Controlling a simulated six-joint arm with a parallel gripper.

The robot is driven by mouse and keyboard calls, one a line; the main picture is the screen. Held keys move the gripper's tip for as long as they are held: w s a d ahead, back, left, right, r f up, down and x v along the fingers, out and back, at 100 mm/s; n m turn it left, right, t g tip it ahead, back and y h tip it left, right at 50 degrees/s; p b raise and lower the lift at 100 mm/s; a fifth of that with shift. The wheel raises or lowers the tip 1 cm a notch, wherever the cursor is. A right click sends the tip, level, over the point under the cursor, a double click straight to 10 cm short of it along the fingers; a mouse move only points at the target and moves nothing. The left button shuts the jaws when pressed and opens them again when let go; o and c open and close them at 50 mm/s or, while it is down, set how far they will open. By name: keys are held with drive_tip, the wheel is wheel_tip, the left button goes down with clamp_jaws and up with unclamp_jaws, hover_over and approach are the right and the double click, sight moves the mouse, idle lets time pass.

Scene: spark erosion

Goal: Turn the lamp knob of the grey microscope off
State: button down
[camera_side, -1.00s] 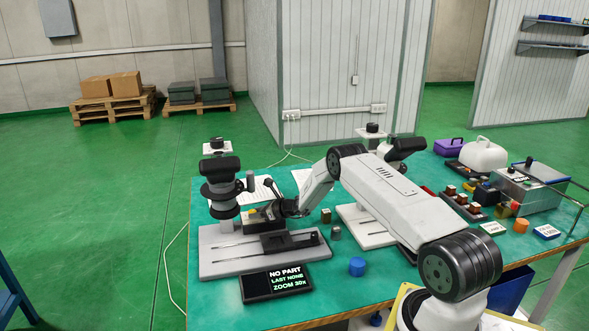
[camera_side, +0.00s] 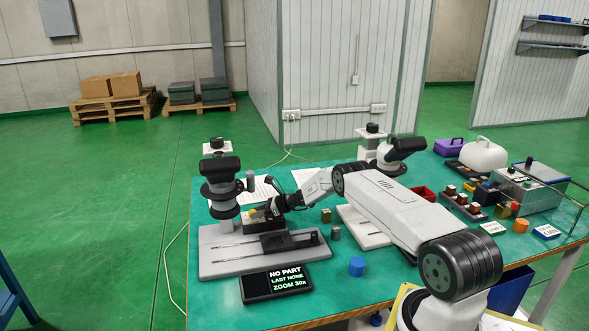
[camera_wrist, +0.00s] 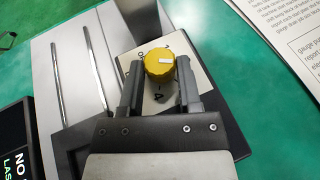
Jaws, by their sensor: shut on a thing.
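The grey microscope (camera_side: 220,187) stands at the left of the green table in the side view, with a dark head and a grey base plate. Its lamp knob is yellow with a pale pointer mark and shows clearly in the wrist view (camera_wrist: 159,63). The knob sits on a light dial plate (camera_wrist: 150,95) with printed marks, partly covered by my fingers. My gripper (camera_wrist: 158,75) is shut on the knob, one finger on each side of it. In the side view my gripper (camera_side: 266,209) is at the microscope's base, and the knob is small there.
A black display (camera_side: 275,283) reading NO PART, LAST NONE, ZOOM 30x lies before the base. A second, white microscope (camera_side: 370,228) stands right of my gripper. Printed sheets (camera_wrist: 285,40) lie behind.

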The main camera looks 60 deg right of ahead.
drive_tip(key=shift+w+r, duration=0.1)
drive_tip(key=shift+r, duration=0.1)
drive_tip(key=shift+c, duration=1.4)
unclamp_jaws()
drive_tip(key=shift+f, duration=0.1)
drive_tip(key=shift+s+d, duration=0.1)
drive_tip(key=shift+s, duration=0.1)
drive_tip(key=shift+v, duration=3.8)
drive_tip(key=shift+w, duration=0.1)
